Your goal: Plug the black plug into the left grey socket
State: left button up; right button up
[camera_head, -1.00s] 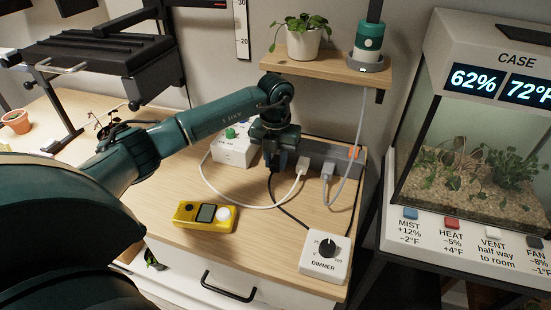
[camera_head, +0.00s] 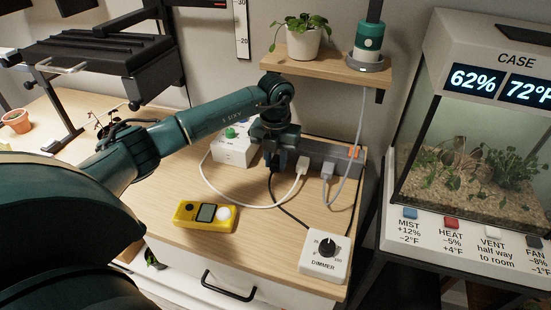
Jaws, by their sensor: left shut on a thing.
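My left gripper (camera_head: 274,161) is shut at the left end of the grey power strip (camera_head: 318,152). The black plug is mostly hidden between its fingers. Its black cable (camera_head: 284,207) hangs from below the fingers and runs to the white dimmer box (camera_head: 325,256). The left grey socket is hidden behind the gripper, so I cannot tell how deep the plug sits in it. My right gripper is out of view.
A white plug (camera_head: 303,163) and a grey plug (camera_head: 327,170) sit at the strip, right of the gripper. A white box with a green knob (camera_head: 231,132) stands to the left. A yellow meter (camera_head: 205,215) lies in front. A shelf (camera_head: 325,68) hangs above.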

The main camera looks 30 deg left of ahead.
pick_arm(q)
jog(key=shift+w+a+b, duration=0.15)
jog(key=shift+w+b, duration=0.25)
jog(key=shift+w, duration=0.3)
dwell(0.5)
jog(key=o, duration=1.1)
jog(key=shift+s, duration=0.1)
